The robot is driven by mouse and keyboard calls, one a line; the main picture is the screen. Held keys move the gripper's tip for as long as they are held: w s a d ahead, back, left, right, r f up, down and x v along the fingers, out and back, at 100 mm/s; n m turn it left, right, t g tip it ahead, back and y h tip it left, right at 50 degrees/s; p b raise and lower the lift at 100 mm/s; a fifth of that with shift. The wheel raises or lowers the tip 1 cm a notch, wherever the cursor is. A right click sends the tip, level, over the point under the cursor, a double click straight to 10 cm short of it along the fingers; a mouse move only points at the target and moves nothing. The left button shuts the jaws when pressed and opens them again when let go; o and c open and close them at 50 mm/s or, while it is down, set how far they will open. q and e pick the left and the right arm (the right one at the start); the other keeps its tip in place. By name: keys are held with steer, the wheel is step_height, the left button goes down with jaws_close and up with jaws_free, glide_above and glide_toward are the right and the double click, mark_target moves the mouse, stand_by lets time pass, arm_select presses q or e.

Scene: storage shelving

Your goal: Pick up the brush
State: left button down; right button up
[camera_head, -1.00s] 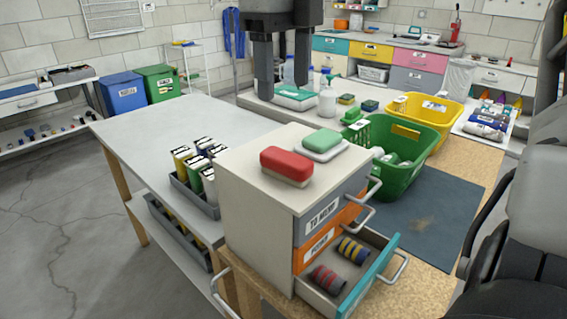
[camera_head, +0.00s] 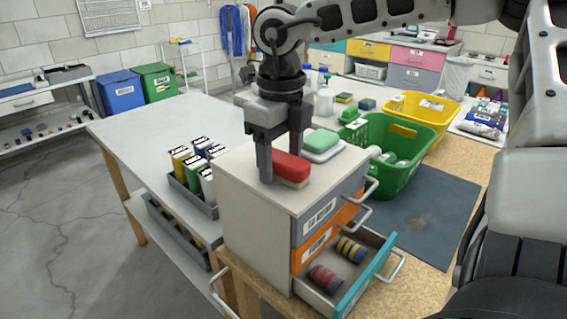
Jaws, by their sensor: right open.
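The likely brush is a red block with a pale underside (camera_head: 295,170), lying on top of a small drawer cabinet (camera_head: 240,172). My right gripper (camera_head: 281,168) comes down from above with its fingers apart, just over the red block's left end. The near finger hides part of that end. I cannot tell whether the fingers touch it; it is not gripped. A green-topped block (camera_head: 321,141) lies on a white tray behind it. My left gripper is not in view.
The cabinet's bottom drawer (camera_head: 352,295) is pulled open, with striped rolls inside. A green basket (camera_head: 410,170) and a yellow basket (camera_head: 440,113) stand to the right. Cartons in a grey bin (camera_head: 190,197) are at left. The white table (camera_head: 150,130) is mostly clear.

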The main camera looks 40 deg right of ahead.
steer(key=c, duration=1.1)
steer(key=shift+r, duration=0.1)
steer(key=shift+w+r, duration=0.1)
steer(key=shift+r, duration=0.55)
arm_select(q)
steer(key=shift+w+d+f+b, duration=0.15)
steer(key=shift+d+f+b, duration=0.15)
steer(key=shift+b, duration=0.75)
arm_select(e)
steer(key=s+d+r, duration=0.6)
steer(key=d+r, duration=0.1)
steer(key=s+d+r, duration=0.3)
steer(key=r, duration=0.1)
steer(key=shift+s+d+r, duration=0.15)
steer(key=shift+d+r, duration=0.05)
steer(key=shift+d, duration=0.1)
